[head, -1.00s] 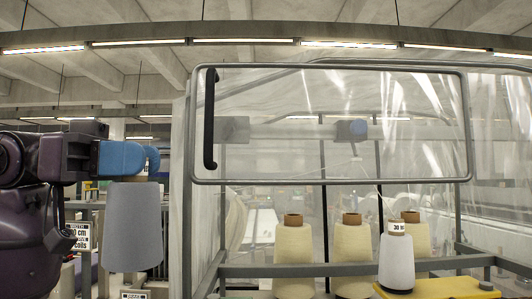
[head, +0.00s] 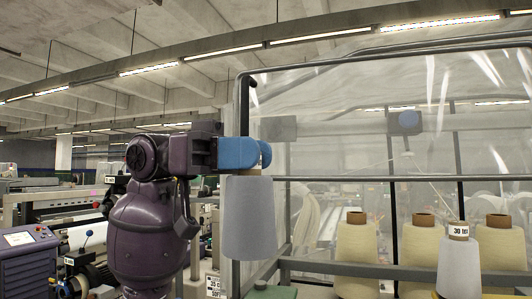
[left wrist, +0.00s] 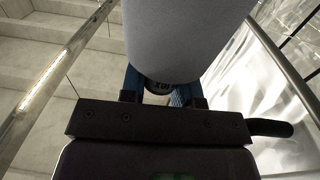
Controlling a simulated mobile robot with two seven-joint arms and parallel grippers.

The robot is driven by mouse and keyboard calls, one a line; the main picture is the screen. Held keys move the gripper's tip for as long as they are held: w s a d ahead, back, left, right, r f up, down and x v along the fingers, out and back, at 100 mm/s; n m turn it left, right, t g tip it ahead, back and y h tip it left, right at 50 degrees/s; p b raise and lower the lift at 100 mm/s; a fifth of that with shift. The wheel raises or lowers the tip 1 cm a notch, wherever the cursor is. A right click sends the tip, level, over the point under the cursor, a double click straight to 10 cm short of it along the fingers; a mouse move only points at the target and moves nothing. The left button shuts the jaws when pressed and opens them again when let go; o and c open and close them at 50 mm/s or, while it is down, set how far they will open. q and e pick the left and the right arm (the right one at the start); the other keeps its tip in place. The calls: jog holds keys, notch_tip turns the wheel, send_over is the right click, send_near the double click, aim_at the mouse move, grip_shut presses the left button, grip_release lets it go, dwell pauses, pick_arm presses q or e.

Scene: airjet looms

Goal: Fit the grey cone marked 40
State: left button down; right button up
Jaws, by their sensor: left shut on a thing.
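My left gripper (head: 250,155), with blue fingers, is shut on the top of a plain grey cone (head: 249,220). The cone hangs upright in the air, wide end down, in front of the left post of a metal frame. In the left wrist view the grey cone (left wrist: 190,35) fills the top middle, beyond the gripper (left wrist: 162,88). Small lettering near the fingers is not readable. A pale cone with a 30 label (head: 459,265) stands at the right, near a yellow surface (head: 492,296). My right gripper is not in view.
Several cream cones, such as this one (head: 356,260), stand behind a horizontal rail (head: 375,271). A clear panel with a black handle (head: 245,95) is above. A green top (head: 272,293) shows below the held cone. Machines and a purple cabinet (head: 30,265) are at the left.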

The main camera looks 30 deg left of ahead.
aim_at(248, 200)
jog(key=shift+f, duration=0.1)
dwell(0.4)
pick_arm(q)
jog(key=shift+f+b, duration=0.15)
jog(key=shift+b, duration=0.25)
jog(key=shift+f, duration=0.25)
jog(key=shift+f+b, duration=0.95)
jog(key=shift+b, duration=0.15)
jog(key=shift+f+b, duration=1.1)
jog(key=shift+f, duration=0.45)
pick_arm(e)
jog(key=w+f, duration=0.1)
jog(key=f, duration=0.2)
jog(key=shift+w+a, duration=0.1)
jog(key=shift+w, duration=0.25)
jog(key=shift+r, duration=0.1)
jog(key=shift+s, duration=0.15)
